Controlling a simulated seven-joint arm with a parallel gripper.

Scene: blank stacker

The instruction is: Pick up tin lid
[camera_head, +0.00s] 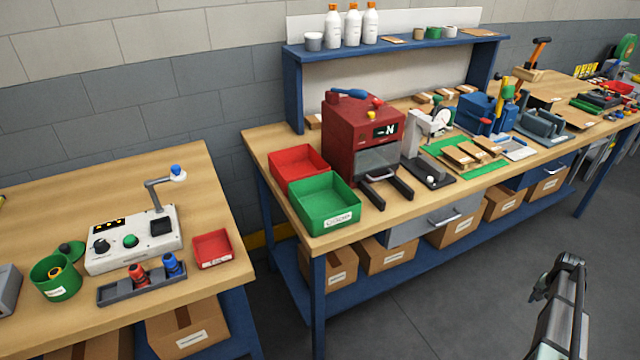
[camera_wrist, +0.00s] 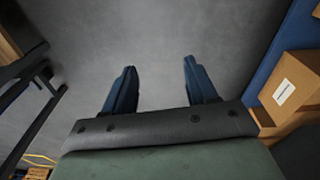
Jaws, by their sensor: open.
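A green round lid with a small knob (camera_head: 72,248) shows on the left bench, just behind and right of an open green tin (camera_head: 56,281). I cannot tell whether the lid touches the tin. The tin has a white label and something orange and dark inside. My gripper (camera_head: 567,262) is at the lower right, over the floor in front of the right bench, far from the lid. In the wrist view my gripper (camera_wrist: 158,80) has its two blue fingers apart with nothing between them. The lid is not in the wrist view.
On the left bench (camera_head: 205,170), a white control box (camera_head: 134,243) with a raised lamp arm stands right of the lid. A grey holder (camera_head: 142,289) with red and blue pieces and a red tray (camera_head: 212,249) are nearby. A floor gap separates the crowded right bench.

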